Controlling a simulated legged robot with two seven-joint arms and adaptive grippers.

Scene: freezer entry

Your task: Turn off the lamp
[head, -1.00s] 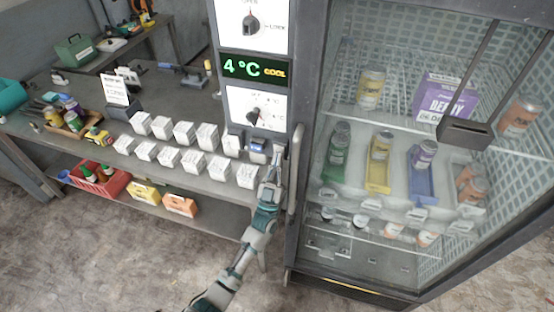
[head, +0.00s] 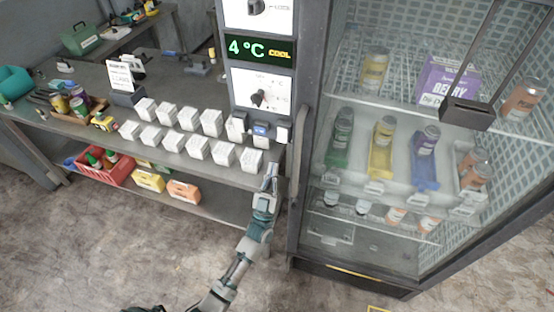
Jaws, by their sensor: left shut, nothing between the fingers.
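A row of three rocker switches sits below the dial panel on the freezer's control column: a white left one (head: 236,129), a middle one with a blue face (head: 261,130) and a white right one (head: 282,132). I cannot tell which one works the lamp, and I see no lamp itself. My left gripper (head: 271,170) is shut and empty. It points up from below, a little under the switches and apart from them in the picture, beside the freezer door's left edge. My right gripper is not in view.
The glass-doored freezer (head: 335,262) with jars and a purple box (head: 447,80) fills the right. White boxes (head: 188,118) line the bench at left. A vertical door handle (head: 301,155) stands close to my left gripper.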

